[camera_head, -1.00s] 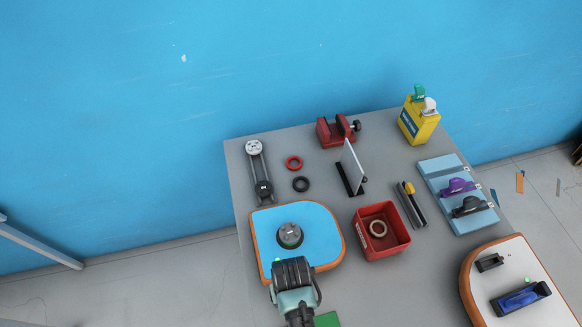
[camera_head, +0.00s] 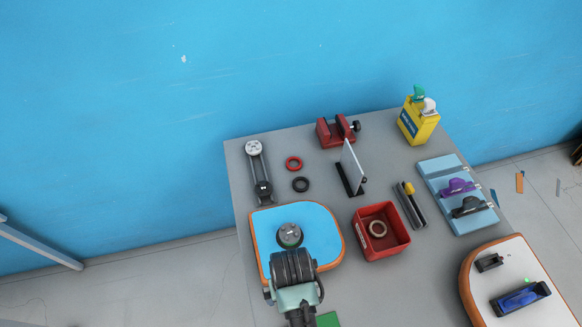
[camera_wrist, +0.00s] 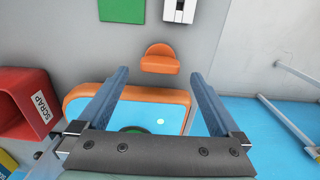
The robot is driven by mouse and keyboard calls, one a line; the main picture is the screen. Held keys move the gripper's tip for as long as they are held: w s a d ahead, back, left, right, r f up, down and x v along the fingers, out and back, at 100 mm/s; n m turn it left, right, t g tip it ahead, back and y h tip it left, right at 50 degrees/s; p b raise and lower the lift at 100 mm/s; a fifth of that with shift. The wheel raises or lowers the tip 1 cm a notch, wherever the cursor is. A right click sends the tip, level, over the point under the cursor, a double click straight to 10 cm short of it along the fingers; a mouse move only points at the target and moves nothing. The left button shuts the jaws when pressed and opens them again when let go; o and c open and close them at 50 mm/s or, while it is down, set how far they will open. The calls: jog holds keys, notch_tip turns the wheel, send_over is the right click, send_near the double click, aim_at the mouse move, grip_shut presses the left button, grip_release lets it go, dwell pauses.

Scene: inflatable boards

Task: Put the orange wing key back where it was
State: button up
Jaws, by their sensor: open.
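An orange object that looks like the wing key (camera_wrist: 160,60) lies on the grey table beside the orange rim of the blue board (camera_wrist: 180,98), in the wrist view. My gripper (camera_wrist: 158,78) is open and empty. The orange object shows between and just beyond its fingertips. In the head view my gripper (camera_head: 293,262) is over the blue board (camera_head: 325,230), and the orange object is not visible there. A light blue rack (camera_head: 440,166) at the right holds a purple wing key (camera_head: 457,187) and a black one (camera_head: 470,207). Its far section looks empty.
A red bin (camera_head: 402,245) with a ring inside stands right of the blue board; its SCRAP label (camera_wrist: 41,106) shows in the wrist view. A round valve (camera_head: 290,235) sits on the board. A green pad (camera_wrist: 122,10) lies beyond the orange object.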

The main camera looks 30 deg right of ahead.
notch_tip(320, 180, up, 8)
jog(key=shift+f, duration=0.25)
jog(key=w+r+n+t+h, duration=0.15)
jog(key=w+r+t, duration=0.55)
jog(key=w+r, duration=0.85)
jog(key=w+a+r+t, duration=0.1)
jog(key=w+r+t, duration=0.25)
jog(key=r, duration=0.35)
jog(key=w+r+t, duration=0.3)
jog(key=w+r, duration=0.1)
jog(key=r, duration=0.4)
jog(key=s+a+r+n+t, duration=0.1)
jog(key=a+r+t, duration=0.25)
jog(key=r, duration=0.85)
jog(key=s+a+r+t, duration=0.2)
jog(key=r+t, duration=0.3)
jog(key=r, duration=0.7)
jog(key=s+a+r+t+y, duration=0.1)
jog(key=s+a+r+t, duration=0.2)
jog(key=s+r, duration=0.6)
notch_tip(320, 180, up, 4)
jog(key=shift+r+n+t, duration=0.1)
jog(key=shift+n+t, duration=0.25)
jog(key=shift+t, duration=0.85)
jog(key=shift+y, duration=0.25)
